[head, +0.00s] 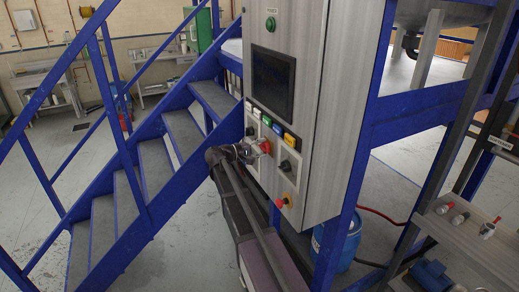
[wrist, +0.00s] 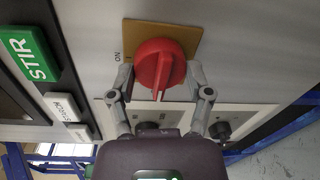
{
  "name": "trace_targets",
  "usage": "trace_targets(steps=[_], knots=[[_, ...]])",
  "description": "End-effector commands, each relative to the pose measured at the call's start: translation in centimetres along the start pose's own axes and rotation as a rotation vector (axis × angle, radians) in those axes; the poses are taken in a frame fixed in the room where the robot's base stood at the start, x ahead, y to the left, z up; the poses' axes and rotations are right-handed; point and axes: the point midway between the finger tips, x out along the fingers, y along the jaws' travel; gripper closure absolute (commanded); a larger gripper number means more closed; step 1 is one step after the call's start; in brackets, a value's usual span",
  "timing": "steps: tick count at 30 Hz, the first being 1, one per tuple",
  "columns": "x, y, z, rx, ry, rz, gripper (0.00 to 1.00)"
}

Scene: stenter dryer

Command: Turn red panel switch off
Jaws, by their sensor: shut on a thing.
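The red panel switch (wrist: 155,62) is a round rotary knob on a yellow-brown plate (wrist: 190,30) in the wrist view. Its raised ridge runs roughly up and down in that picture, and the word ON stands to its left. My gripper (wrist: 161,78) has one finger on each side of the knob and is shut on it. In the head view the red switch (head: 266,146) is small on the front of the grey control cabinet (head: 318,140), partly hidden by my gripper (head: 255,150), which reaches it from the left.
A green STIR button (wrist: 29,55) and smaller white buttons lie left of the switch. Black knobs and a red stop button (head: 284,200) sit lower on the cabinet. A dark screen (head: 272,83) is above. Blue stairs (head: 150,175) stand close at left, a blue barrel (head: 338,240) behind.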

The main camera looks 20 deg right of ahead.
Motion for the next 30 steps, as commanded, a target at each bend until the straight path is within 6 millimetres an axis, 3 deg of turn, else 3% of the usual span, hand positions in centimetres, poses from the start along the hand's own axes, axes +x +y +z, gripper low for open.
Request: trace_targets(steps=[10, 11, 14, 30], knots=[[0.22, 0.22, -0.04, -0.006, -0.002, 0.007, 0.82], [0.22, 0.22, -0.05, -0.006, -0.002, 0.007, 0.32], [0.20, 0.20, -0.03, -0.005, -0.002, 0.006, 0.02], [0.04, 0.06, -0.01, -0.004, 0.000, 0.002, 0.00]])
